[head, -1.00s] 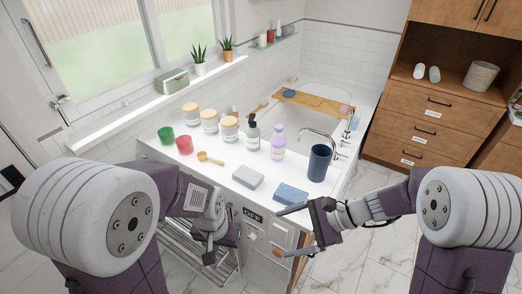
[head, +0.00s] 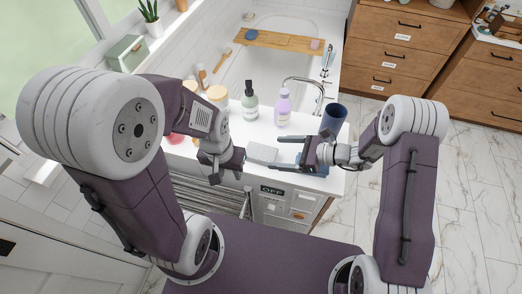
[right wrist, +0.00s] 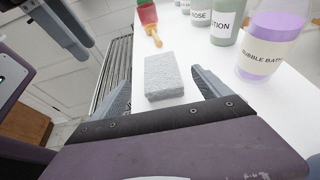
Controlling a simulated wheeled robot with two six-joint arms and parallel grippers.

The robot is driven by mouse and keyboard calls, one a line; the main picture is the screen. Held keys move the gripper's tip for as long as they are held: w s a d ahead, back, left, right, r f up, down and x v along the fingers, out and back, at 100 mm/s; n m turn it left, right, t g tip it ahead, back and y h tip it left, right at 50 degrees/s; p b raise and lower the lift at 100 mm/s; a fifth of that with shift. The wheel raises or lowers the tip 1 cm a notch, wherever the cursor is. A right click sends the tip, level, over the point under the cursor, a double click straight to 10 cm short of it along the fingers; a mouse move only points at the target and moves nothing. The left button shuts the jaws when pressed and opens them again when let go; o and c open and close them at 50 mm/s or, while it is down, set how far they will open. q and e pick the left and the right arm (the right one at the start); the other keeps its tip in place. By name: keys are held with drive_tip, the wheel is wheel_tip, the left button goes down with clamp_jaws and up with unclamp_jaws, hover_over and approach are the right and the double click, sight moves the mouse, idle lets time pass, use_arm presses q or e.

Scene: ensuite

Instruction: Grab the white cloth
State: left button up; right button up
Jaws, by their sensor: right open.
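The white cloth (head: 262,153) is a pale grey-white folded block lying on the white counter near its front edge. In the right wrist view the cloth (right wrist: 165,78) lies straight ahead, between the lines of the two fingers. My right gripper (head: 284,152) is open and empty, its fingertips just to the right of the cloth in the head view. I cannot tell whether they touch it. My left gripper (head: 228,166) hangs to the left of the cloth, at the counter's front edge; its jaw opening is not clear.
A green bottle (head: 250,103) and a purple bottle (head: 283,107) stand behind the white cloth. A faucet (head: 305,90) and bathtub are farther back.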

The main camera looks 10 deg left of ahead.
sight(258, 151)
drive_tip(key=p+x, duration=0.1)
drive_tip(key=x, duration=0.4)
drive_tip(key=shift+w+r, duration=0.15)
drive_tip(key=shift+a, duration=0.1)
drive_tip(key=p+x, duration=0.1)
drive_tip(key=x, duration=0.3)
drive_tip(key=shift+a+f, duration=0.3)
drive_tip(key=shift+a, duration=0.1)
use_arm(q)
drive_tip(key=shift+w+a+r, duration=0.1)
drive_tip(key=shift+a+r, duration=0.1)
drive_tip(key=shift+r, duration=0.3)
drive_tip(key=shift+w+a+r, duration=0.1)
drive_tip(key=shift+a+r, duration=0.1)
drive_tip(key=shift+r, duration=0.3)
use_arm(e)
drive_tip(key=shift+d, duration=0.1)
drive_tip(key=shift+d, duration=0.1)
drive_tip(key=c, duration=1.4)
drive_tip(key=shift+c, duration=0.2)
